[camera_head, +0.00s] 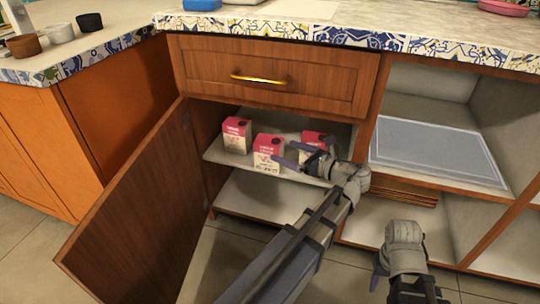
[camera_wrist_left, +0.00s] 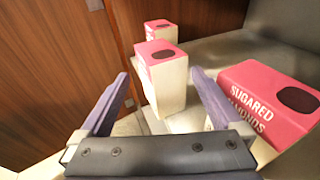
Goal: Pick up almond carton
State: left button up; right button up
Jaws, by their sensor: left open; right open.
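Three pink-and-white cartons stand upright on the upper shelf of the open cabinet: a left carton (camera_head: 237,135), a middle carton (camera_head: 268,153) and a right carton (camera_head: 313,140). My left gripper (camera_head: 291,155) is open at the shelf, pointing at the middle carton and partly covering the right one. In the left wrist view, the middle carton (camera_wrist_left: 165,78) stands ahead, between the lines of the open fingers (camera_wrist_left: 161,85). The right carton (camera_wrist_left: 268,105), lettered "SUGARED ALMONDS", is beside the right finger. The left carton (camera_wrist_left: 160,31) is farther back. My right gripper (camera_head: 382,268) is open, low outside the cabinet.
The open cabinet door (camera_head: 140,215) stands left of my left arm. A drawer with a gold handle (camera_head: 260,79) is above the shelf. The lower shelf (camera_head: 255,197) looks bare where visible. A flat grey-blue panel (camera_head: 435,150) lies in the right compartment.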

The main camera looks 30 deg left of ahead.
aim_at(281, 147)
pick_arm(q)
jog(key=shift+r+x, duration=0.2)
jog(key=shift+x, duration=1.1)
jog(key=shift+r+x, duration=0.2)
jog(key=shift+x, duration=1.1)
jog(key=shift+w, duration=0.1)
jog(key=shift+c, duration=0.2)
grip_shut()
